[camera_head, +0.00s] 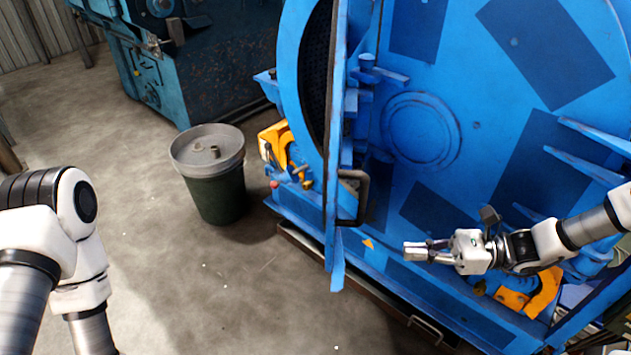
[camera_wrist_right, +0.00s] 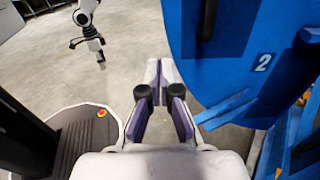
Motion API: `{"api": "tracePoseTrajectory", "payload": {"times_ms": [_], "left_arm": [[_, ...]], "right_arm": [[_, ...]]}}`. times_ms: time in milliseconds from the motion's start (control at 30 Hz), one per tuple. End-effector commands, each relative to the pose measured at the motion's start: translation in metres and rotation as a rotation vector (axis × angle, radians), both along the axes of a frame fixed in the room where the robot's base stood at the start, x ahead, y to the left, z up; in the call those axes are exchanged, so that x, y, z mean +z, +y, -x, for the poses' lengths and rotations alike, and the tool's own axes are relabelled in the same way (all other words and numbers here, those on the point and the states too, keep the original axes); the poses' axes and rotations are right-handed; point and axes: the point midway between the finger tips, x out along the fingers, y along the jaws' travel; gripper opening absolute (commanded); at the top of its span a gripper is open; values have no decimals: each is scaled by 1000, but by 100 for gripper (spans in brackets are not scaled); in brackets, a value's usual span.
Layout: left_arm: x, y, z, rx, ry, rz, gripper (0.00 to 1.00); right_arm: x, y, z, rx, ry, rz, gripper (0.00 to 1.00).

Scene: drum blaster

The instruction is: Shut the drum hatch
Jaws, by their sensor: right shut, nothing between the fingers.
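The drum hatch (camera_head: 338,120) is a blue panel seen nearly edge-on in the head view, standing open from the blue drum (camera_head: 460,70). A dark handle (camera_head: 360,197) sits on its lower part. In the right wrist view the blue panel (camera_wrist_right: 225,60) at upper right carries a dark handle (camera_wrist_right: 207,18) and a number 2. My right gripper (camera_head: 414,251) is shut and empty, to the right of the handle and apart from it. Its closed fingers also show in the right wrist view (camera_wrist_right: 157,80). My left arm is at the left of the head view, its gripper out of that frame.
A grey-rimmed dark bin (camera_head: 210,175) stands left of the drum. A teal machine (camera_head: 190,60) is behind it. Orange parts (camera_head: 275,145) sit at the drum's base. The concrete floor between my left arm and the drum is mostly clear.

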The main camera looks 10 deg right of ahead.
Motion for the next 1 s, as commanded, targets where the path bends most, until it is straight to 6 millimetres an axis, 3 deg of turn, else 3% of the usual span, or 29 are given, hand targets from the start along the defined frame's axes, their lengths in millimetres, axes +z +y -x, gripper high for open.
{"api": "tracePoseTrajectory", "payload": {"times_ms": [33,133,367,800,1000], "left_arm": [[25,0,0,-1,0,0,67],[29,0,0,-2,0,0,67],[12,0,0,-1,1,0,67],[-7,0,0,-1,0,0,67],[-9,0,0,-1,0,0,67]], "right_arm": [[36,-8,-4,-31,-31,-24,0],[51,-11,-8,-47,-61,-37,0],[43,12,-14,-37,-61,-32,0],[44,101,-41,-35,-62,-28,0],[45,122,-48,-39,-63,-31,0]]}}
